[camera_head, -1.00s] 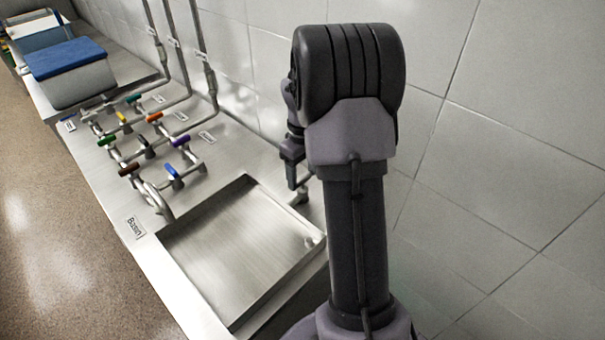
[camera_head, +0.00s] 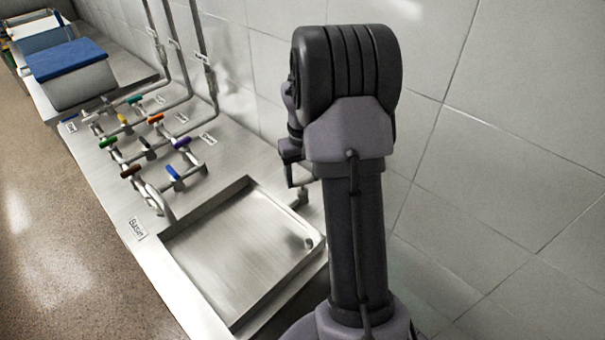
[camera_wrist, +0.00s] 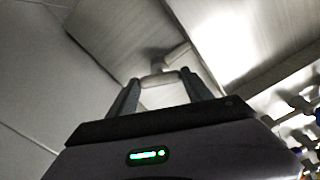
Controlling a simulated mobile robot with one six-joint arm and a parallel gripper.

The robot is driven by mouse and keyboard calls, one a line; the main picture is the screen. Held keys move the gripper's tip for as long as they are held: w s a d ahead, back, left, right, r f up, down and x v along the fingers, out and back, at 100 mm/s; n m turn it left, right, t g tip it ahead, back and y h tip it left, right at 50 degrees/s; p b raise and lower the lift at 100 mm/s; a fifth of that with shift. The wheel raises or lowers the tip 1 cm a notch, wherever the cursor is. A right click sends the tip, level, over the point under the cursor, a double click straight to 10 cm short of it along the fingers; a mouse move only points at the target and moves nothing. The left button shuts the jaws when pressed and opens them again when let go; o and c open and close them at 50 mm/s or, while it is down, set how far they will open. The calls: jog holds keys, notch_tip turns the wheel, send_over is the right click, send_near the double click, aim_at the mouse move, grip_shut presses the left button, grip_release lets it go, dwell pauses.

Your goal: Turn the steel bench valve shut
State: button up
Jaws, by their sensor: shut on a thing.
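The steel bench valve (camera_wrist: 176,55) stands at the far corner of the basin, close to the tiled wall. In the wrist view, its pale steel handle (camera_wrist: 162,78) lies between the two fingertips of my gripper (camera_wrist: 161,86). My gripper is shut on this handle. In the head view, the gripper (camera_head: 300,180) is small and low beside the valve, partly behind my arm. The handle's exact angle is hard to tell there.
The sunken steel basin (camera_head: 235,255) is in front of the valve. To the left are steel pipes with several coloured-handle valves, such as a blue one (camera_head: 173,173) and a purple one (camera_head: 181,143). A blue-lidded bin (camera_head: 72,75) stands farther back. The tiled wall (camera_head: 480,130) is close on the right.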

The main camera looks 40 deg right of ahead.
aim_at(302, 179)
jog(key=m, duration=1.2)
jog(key=shift+m, duration=0.3)
dwell(0.3)
jog(key=o, duration=1.4)
jog(key=shift+c, duration=0.2)
notch_tip(302, 179, up, 18)
jog(key=p, duration=0.5)
jog(key=shift+f+p, duration=0.25)
jog(key=shift+p, duration=0.1)
